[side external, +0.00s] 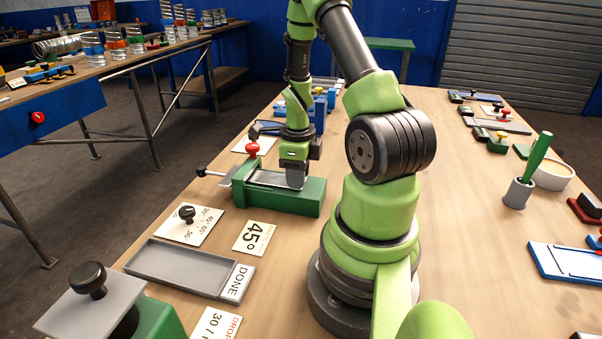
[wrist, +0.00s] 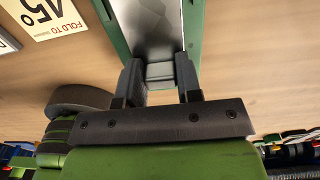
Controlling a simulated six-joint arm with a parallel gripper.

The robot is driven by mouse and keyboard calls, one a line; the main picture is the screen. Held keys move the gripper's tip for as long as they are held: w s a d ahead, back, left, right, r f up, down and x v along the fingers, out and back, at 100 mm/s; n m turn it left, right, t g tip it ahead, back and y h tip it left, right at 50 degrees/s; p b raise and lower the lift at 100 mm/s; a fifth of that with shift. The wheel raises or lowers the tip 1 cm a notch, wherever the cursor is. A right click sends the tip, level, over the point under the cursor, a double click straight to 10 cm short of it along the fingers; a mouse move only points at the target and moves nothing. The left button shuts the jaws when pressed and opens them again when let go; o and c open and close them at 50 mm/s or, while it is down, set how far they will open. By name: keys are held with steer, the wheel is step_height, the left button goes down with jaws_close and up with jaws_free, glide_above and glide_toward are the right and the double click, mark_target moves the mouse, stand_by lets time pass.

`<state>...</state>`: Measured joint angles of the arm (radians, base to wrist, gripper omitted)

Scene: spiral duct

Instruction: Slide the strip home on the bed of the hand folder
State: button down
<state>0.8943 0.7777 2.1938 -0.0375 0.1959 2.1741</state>
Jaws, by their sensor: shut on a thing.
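In the wrist view the strip (wrist: 150,28) runs away from me between the folder's green edges (wrist: 191,35). My gripper (side external: 294,184) is over the folder's near right part, pointing down. In the wrist view its two fingers (wrist: 160,74) are shut on the strip's near end. The far end of the strip is out of the wrist view.
A "45°" card (side external: 255,237), an angle card with a black knob (side external: 190,222) and an empty grey DONE tray (side external: 180,272) lie in front of the folder. A grey plate with a black knob (side external: 88,280) stands at the near left corner. Blue tools (side external: 318,103) stand behind the folder.

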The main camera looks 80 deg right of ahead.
steer(key=shift+w, duration=0.1)
stand_by(0.4)
steer(key=shift+c, duration=0.8)
jaws_free()
steer(key=shift+r, duration=3.45)
